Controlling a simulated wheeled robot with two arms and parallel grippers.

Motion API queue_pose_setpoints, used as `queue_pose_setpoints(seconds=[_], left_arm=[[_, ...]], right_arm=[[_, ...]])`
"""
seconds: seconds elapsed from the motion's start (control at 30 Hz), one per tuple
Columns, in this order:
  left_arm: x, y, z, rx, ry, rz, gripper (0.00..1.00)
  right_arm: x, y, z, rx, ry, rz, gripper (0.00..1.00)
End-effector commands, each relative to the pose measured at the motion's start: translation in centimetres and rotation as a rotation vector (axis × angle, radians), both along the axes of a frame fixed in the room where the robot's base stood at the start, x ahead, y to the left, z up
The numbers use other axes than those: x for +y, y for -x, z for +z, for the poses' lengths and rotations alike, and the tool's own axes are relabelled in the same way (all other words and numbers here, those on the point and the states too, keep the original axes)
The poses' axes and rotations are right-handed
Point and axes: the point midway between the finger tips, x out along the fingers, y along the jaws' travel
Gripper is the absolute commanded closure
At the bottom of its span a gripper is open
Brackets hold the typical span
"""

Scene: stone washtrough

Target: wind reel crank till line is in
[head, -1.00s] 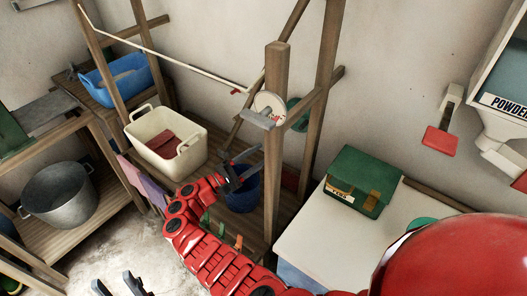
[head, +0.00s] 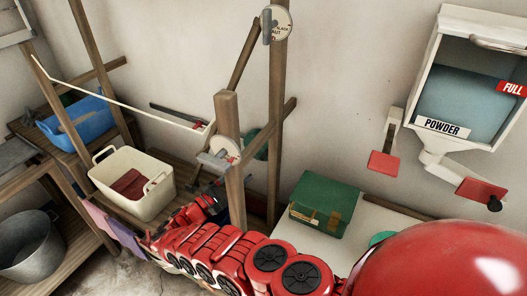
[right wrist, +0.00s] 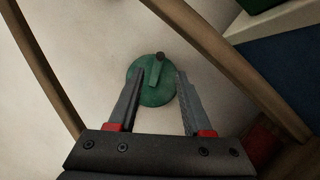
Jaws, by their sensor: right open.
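The green reel (head: 256,143) sits on the wall side of the wooden frame, partly hidden by a post in the head view. In the right wrist view the reel (right wrist: 150,92) is a green disc with a crank arm and a dark knob (right wrist: 160,57). My right gripper (right wrist: 157,78) is open and empty, its two fingers framing the disc; whether it touches is unclear. In the head view that gripper (head: 217,185) is small, beside the short post. My left gripper is out of view.
A white dial (head: 281,27) with lettering is on the tall post; a white disc with a grey lever (head: 224,151) is on the short post. Wooden bars cross near the reel. A cream tub (head: 115,190), green box (head: 323,200) and powder dispenser (head: 445,128) stand around.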

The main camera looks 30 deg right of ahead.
Motion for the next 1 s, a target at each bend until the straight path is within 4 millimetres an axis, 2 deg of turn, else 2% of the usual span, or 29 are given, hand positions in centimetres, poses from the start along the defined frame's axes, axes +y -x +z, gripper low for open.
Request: queue_pose_setpoints(seconds=[0.03, 0.2, 0.4, 0.57, 0.83, 0.87, 1.0], left_arm=[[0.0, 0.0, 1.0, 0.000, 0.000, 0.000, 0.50], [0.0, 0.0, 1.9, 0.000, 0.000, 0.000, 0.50], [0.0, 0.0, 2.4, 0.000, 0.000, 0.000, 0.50], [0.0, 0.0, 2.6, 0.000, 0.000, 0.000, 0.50], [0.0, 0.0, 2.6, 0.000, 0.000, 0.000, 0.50], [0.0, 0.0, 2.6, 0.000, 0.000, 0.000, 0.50], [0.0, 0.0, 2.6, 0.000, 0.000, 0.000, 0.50]], right_arm=[[-1.3, -0.1, 0.7, 0.001, 0.000, -0.003, 0.50], [-5.0, -0.9, 1.4, 0.001, 0.000, -0.004, 0.50], [-8.1, -1.6, 1.9, -0.002, 0.001, -0.004, 0.50], [-9.0, -1.8, 2.0, -0.001, -0.001, 0.000, 0.50], [-9.2, -1.9, 2.0, 0.000, 0.000, 0.001, 0.50], [-9.2, -1.9, 2.0, 0.000, 0.000, 0.001, 0.52], [-9.2, -1.9, 2.0, 0.000, 0.000, 0.000, 0.77]])
